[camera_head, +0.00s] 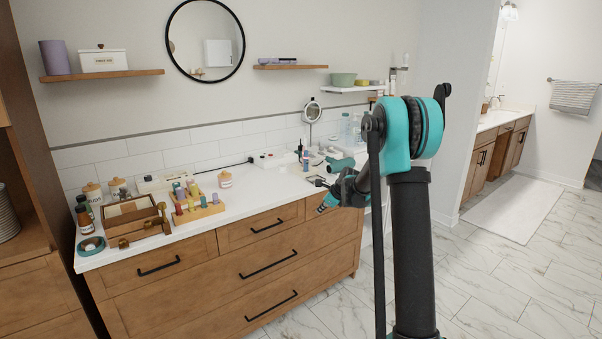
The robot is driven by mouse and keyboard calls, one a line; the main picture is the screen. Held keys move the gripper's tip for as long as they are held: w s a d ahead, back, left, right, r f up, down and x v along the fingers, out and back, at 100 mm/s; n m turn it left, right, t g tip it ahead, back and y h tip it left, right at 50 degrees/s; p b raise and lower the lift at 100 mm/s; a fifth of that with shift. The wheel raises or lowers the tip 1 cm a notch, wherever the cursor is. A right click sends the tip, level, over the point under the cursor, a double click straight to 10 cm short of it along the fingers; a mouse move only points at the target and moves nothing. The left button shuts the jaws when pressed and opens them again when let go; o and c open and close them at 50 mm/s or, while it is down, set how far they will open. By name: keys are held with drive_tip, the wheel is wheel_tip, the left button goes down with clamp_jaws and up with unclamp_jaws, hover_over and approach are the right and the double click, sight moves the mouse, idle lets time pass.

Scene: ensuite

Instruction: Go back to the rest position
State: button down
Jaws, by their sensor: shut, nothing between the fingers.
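My gripper (324,207) is at the end of my teal and black arm, which rises at the right of the head view and folds over to the left. The gripper is beside the front right part of the white counter (258,195), near its edge. Its fingers are small in the picture and look shut, with nothing held. Part of the counter's right end is hidden behind my arm.
A wooden rack of small bottles (198,208) and a wooden tray (130,217) stand on the counter's left. Drawers (245,265) are below. A wall shelf (290,67) and a round mirror (205,40) hang above.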

drive_tip(key=s+d+f+n+h, duration=0.1)
drive_tip(key=s+d+n, duration=0.2)
drive_tip(key=s+n, duration=0.5)
drive_tip(key=s+d+f+n+g+h, duration=0.1)
drive_tip(key=s+n, duration=0.7)
drive_tip(key=s, duration=1.5)
drive_tip(key=s+d+f+n+g+h, duration=0.1)
drive_tip(key=s+d+n, duration=0.4)
drive_tip(key=s, duration=1.1)
drive_tip(key=n+h, duration=0.1)
drive_tip(key=n, duration=0.2)
drive_tip(key=shift+d+f, duration=0.25)
drive_tip(key=shift+d, duration=0.05)
drive_tip(key=shift+s, duration=0.1)
